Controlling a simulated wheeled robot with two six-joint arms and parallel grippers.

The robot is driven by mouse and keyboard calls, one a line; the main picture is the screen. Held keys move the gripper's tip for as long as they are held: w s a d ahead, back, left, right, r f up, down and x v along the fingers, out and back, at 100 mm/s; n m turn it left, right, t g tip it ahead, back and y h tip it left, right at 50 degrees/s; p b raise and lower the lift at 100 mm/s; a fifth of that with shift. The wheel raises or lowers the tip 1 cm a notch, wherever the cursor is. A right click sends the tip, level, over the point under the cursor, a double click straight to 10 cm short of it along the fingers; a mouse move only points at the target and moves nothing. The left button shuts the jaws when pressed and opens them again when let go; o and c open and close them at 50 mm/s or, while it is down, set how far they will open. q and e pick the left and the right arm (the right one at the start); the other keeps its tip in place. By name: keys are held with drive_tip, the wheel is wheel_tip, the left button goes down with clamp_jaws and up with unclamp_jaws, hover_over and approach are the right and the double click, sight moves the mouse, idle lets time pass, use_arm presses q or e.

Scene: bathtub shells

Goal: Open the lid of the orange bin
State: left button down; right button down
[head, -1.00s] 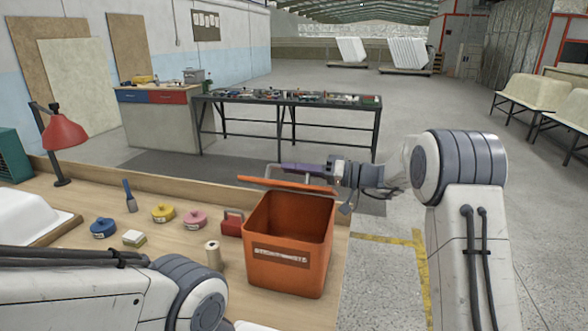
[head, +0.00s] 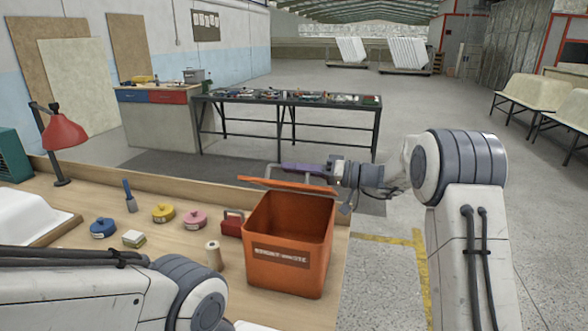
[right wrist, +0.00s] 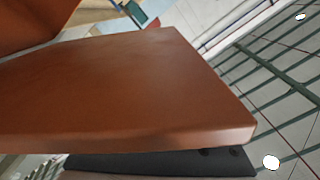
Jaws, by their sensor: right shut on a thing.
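The orange bin (head: 285,258) stands on the near workbench with its dark interior showing from above. Its lid (head: 286,187) is raised and shows almost edge-on as a thin orange strip at the bin's back rim. My right gripper (head: 300,168) reaches in from the right behind the lid, its purple fingers just above the strip. In the right wrist view the lid (right wrist: 140,90) fills the middle, with a dark finger (right wrist: 160,162) against its lower edge; the other finger is hidden. The gripper is shut on the lid. My left gripper is out of view.
Left of the bin on the workbench are a red box (head: 231,223), a beige spool (head: 214,255), pink (head: 194,219), yellow (head: 163,213) and blue (head: 103,228) round items, and a red lamp (head: 63,135). The floor right of the bench is clear.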

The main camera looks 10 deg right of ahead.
drive_tip(key=shift+r, duration=0.15)
drive_tip(key=shift+w+d+r+m, duration=0.15)
drive_tip(key=shift+w+r+m, duration=0.15)
drive_tip(key=shift+w+r, duration=0.1)
drive_tip(key=w+d+r+m+p, duration=0.4)
drive_tip(key=w+r+m+p, duration=0.1)
drive_tip(key=w+p, duration=0.3)
drive_tip(key=shift+w+m, duration=0.7)
drive_tip(key=shift+m, duration=0.1)
drive_tip(key=c, duration=0.9)
unclamp_jaws()
drive_tip(key=shift+f, duration=0.1)
